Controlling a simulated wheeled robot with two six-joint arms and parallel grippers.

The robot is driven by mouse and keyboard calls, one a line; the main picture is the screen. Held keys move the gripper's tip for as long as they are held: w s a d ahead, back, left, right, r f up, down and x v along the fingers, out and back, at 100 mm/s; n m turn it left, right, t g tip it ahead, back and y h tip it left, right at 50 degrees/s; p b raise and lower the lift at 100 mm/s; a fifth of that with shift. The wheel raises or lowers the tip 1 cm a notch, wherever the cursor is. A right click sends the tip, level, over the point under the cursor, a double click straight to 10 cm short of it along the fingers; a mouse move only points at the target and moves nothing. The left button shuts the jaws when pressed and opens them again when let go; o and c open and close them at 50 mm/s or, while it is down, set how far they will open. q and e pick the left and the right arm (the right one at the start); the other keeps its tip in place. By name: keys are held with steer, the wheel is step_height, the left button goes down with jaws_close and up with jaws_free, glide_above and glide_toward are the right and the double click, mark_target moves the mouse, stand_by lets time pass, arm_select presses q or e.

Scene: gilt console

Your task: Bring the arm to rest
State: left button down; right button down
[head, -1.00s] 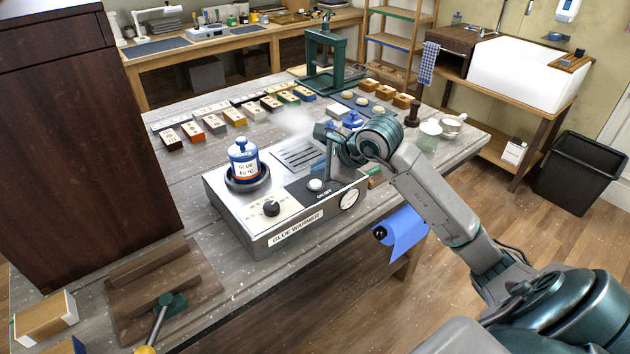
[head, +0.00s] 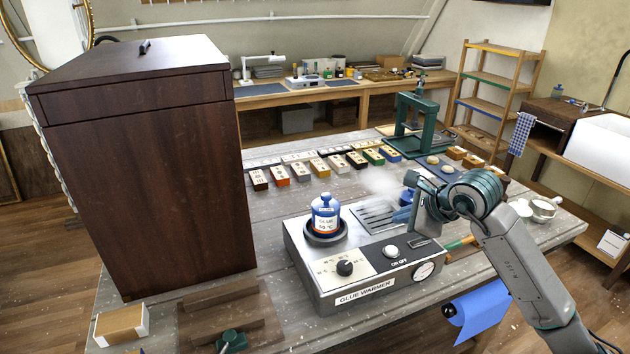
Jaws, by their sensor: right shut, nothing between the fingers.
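My right arm comes in from the lower right. Its gripper (head: 418,222) hangs over the right back part of the glue warmer (head: 352,295), beside the vent slots, and is shut with nothing held. The wrist partly hides the fingers, and I cannot tell how far the tips are above the warmer's top. A blue glue bottle (head: 325,211) with a white and orange label stands upright in the warmer's round dark well, left of the gripper. My left gripper is not in view.
Several small labelled blocks (head: 300,172) lie in rows behind the warmer, near a green press (head: 412,130). A blue item (head: 404,198) sits close behind my gripper. A tall dark cabinet (head: 150,180) stands at left. A blue roll (head: 480,310) hangs at the table's front edge.

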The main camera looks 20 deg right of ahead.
steer(key=s+a+r+m+t+y, duration=0.3)
steer(key=a+y, duration=0.3)
steer(key=a, duration=0.2)
steer(key=s+a+r+m+t+y, duration=0.3)
steer(key=a+r+m+y, duration=0.1)
steer(key=a+y, duration=0.35)
steer(key=s+d+f+m+t+h, duration=0.1)
steer(key=d+f+m+t+h, duration=0.25)
steer(key=d+m+h, duration=0.75)
steer(key=s+f+m+t+h, duration=0.15)
steer(key=m+t+h, duration=0.45)
steer(key=m, duration=1)
steer(key=s+d+f+m+g+h, duration=0.3)
steer(key=f+m+g+h, duration=0.2)
steer(key=f+m+g, duration=0.4)
steer(key=s+a+f+m+g+y, duration=0.2)
steer(key=s+a+f+g+y, duration=0.15)
steer(key=s+f+g, duration=0.45)
steer(key=s+a+f+m+g+y, duration=0.2)
steer(key=s+a+f+g, duration=0.25)
steer(key=s+f, duration=0.7)
step_height(320, 180, down, 29)
steer(key=d, duration=0.3)
steer(key=s+f+g, duration=0.1)
steer(key=s+f, duration=1.7)
steer(key=f, duration=0.1)
steer(key=shift+d+f+m+g, duration=0.3)
steer(key=shift+d+f+m, duration=0.1)
steer(key=shift+d, duration=0.05)
